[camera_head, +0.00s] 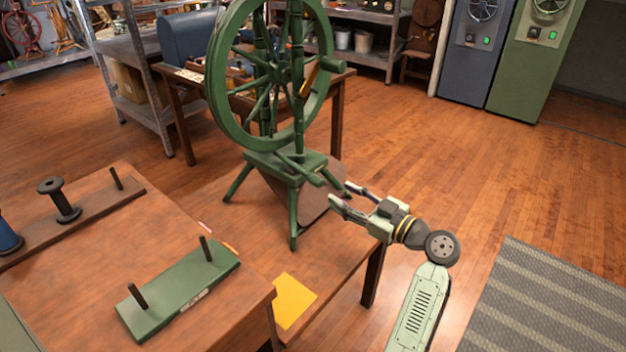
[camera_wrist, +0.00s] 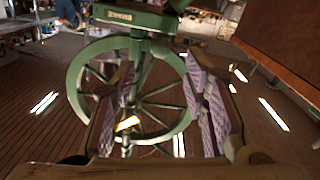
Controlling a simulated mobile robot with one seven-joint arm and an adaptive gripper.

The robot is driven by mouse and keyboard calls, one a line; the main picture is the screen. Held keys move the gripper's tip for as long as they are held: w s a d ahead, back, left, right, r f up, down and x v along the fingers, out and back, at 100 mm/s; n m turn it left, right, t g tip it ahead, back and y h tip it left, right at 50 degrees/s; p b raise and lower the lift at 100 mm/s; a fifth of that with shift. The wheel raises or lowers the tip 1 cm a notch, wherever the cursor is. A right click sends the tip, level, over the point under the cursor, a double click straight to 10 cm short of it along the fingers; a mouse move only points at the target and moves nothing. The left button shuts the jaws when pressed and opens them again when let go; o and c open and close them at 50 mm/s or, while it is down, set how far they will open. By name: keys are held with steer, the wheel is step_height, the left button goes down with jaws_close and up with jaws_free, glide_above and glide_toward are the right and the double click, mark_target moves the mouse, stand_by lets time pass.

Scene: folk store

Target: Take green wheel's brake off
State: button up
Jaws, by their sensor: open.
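The green spinning wheel (camera_head: 270,75) stands upright on a wooden table, with its large spoked wheel above a green base (camera_head: 285,165) on splayed legs. An orange-brown piece (camera_head: 309,78) sits by the wheel's right side; I cannot tell whether it is the brake. My gripper (camera_head: 340,193) is open and empty, just right of the base and low, its fingers pointing at it. In the wrist view the gripper (camera_wrist: 160,90) has its padded fingers apart, with the green wheel (camera_wrist: 92,62) behind them and a labelled green part (camera_wrist: 130,16) at the top.
The table (camera_head: 225,205) holds a yellow sheet (camera_head: 294,300). At the front left, another table carries a green peg board (camera_head: 180,290) and a dark spool (camera_head: 58,200). A striped rug (camera_head: 545,305) lies right.

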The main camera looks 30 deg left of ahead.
mark_target(321, 183)
steer(key=a, duration=0.3)
steer(key=w+a+p, duration=0.1)
steer(key=a, duration=0.1)
steer(key=a+p, duration=0.1)
steer(key=a, duration=0.2)
steer(key=shift+w+a+r, duration=0.2)
steer(key=shift+a, duration=0.15)
steer(key=shift+w+a+f+p, duration=0.15)
steer(key=shift+a+p, duration=0.25)
steer(key=shift+a, duration=0.35)
steer(key=shift+c, duration=0.2)
jaws_close()
